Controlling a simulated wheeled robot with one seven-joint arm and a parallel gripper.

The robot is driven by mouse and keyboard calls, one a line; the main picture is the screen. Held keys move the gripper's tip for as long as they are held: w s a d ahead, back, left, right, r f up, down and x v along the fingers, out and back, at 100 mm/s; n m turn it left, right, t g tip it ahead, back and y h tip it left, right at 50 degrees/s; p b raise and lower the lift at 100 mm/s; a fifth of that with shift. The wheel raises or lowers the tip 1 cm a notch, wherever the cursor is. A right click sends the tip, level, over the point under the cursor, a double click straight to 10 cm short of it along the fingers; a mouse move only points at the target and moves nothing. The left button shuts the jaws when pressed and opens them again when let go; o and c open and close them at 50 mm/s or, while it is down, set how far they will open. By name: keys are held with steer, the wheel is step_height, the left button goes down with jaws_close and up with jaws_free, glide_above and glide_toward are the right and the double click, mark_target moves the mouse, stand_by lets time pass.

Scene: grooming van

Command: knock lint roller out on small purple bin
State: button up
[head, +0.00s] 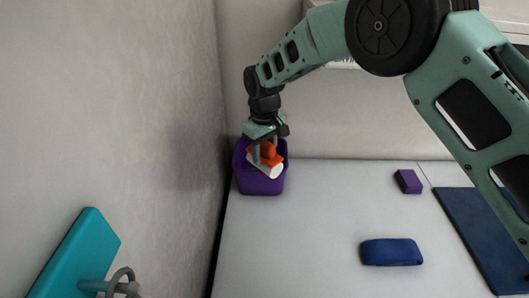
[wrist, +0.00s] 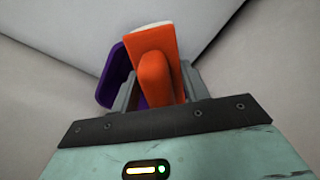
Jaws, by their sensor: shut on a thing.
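The lint roller has an orange body (head: 268,152) and a white roll (head: 273,170). My gripper (head: 266,155) is shut on it. In the wrist view the orange part (wrist: 157,75) sits between the two fingers, with a pale strip at its far end. The small purple bin (head: 259,187) stands on the white surface in the back left corner. The roller is held over the bin's opening, tilted, with its white end toward the bin's front rim. I cannot tell whether it touches the rim. The bin also shows left of the roller in the wrist view (wrist: 114,75). The bin's inside is mostly hidden.
The wall (head: 130,120) is close on the left of the bin. A dark blue block (head: 391,252), a small purple block (head: 408,181) and a blue mat (head: 482,235) lie to the right. A teal panel (head: 76,258) stands at the lower left. The surface's middle is clear.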

steer(key=shift+r+p, duration=0.9)
steer(key=shift+r, duration=1)
